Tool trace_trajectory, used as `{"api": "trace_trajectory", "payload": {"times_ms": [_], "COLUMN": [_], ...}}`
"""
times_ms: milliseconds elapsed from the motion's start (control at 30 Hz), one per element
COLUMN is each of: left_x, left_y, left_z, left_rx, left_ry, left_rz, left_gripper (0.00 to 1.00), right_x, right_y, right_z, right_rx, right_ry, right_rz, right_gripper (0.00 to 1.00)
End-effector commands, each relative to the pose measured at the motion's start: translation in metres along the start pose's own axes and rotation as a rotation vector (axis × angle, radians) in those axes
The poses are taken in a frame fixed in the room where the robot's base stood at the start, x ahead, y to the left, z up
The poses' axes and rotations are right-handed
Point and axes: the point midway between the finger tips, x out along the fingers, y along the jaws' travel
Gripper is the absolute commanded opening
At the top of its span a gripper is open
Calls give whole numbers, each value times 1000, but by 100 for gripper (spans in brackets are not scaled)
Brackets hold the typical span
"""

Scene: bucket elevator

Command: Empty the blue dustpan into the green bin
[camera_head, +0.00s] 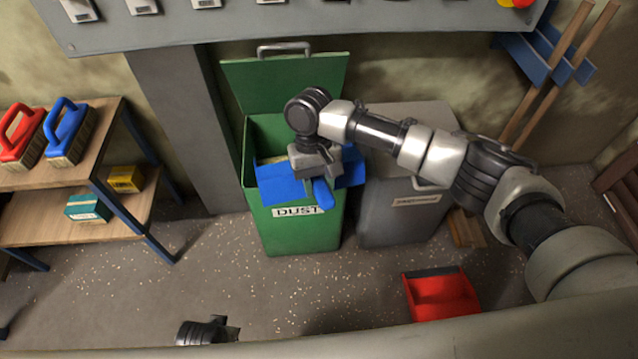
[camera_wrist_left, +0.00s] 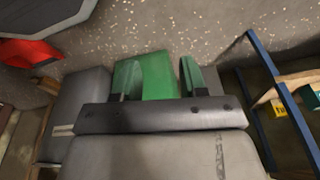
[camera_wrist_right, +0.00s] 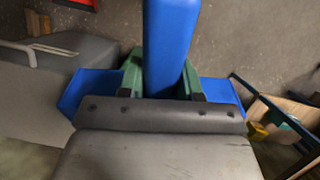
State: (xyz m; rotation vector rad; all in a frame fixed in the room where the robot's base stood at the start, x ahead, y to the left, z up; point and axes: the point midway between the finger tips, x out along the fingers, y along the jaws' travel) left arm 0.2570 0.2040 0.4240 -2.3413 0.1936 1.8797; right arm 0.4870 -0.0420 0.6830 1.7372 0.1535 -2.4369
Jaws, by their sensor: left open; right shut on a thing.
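The blue dustpan (camera_head: 283,189) is over the mouth of the green bin (camera_head: 296,232), which is labelled DUST and has its lid raised at the back. My right gripper (camera_head: 319,178) is shut on the dustpan's handle, which also shows between the fingers in the right wrist view (camera_wrist_right: 168,45). Some pale material shows at the bin mouth behind the pan; I cannot tell whether it lies in the pan or the bin. My left gripper (camera_head: 228,331) is low at the front edge. In the left wrist view its fingers (camera_wrist_left: 158,78) are apart and empty.
A grey lidded bin (camera_head: 405,215) stands right of the green one. A red dustpan (camera_head: 440,296) lies on the floor. A shelf (camera_head: 50,175) at left holds a red brush (camera_head: 22,135), a blue brush (camera_head: 68,130) and small boxes. A grey panel overhangs the back. Pale specks dot the floor.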

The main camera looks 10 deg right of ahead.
Motion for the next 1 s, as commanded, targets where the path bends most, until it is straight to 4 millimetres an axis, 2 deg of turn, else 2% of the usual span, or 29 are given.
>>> {"api": "trace_trajectory", "payload": {"times_ms": [600, 833, 1000], "left_x": [34, 38, 30], "left_y": [2, 2, 2], "left_z": [28, 32, 23], "left_rx": [5, 6, 4], "left_ry": [-25, -26, -18], "left_rz": [4, 4, 3], "left_gripper": [43, 43, 43], "right_x": [-27, -41, -49], "right_y": [0, -1, 0], "right_z": [-10, -17, -22], "right_rx": [2, 2, 1], "right_ry": [-100, -171, -208], "right_rz": [-1, -2, 0], "right_gripper": [0, 0, 0]}}
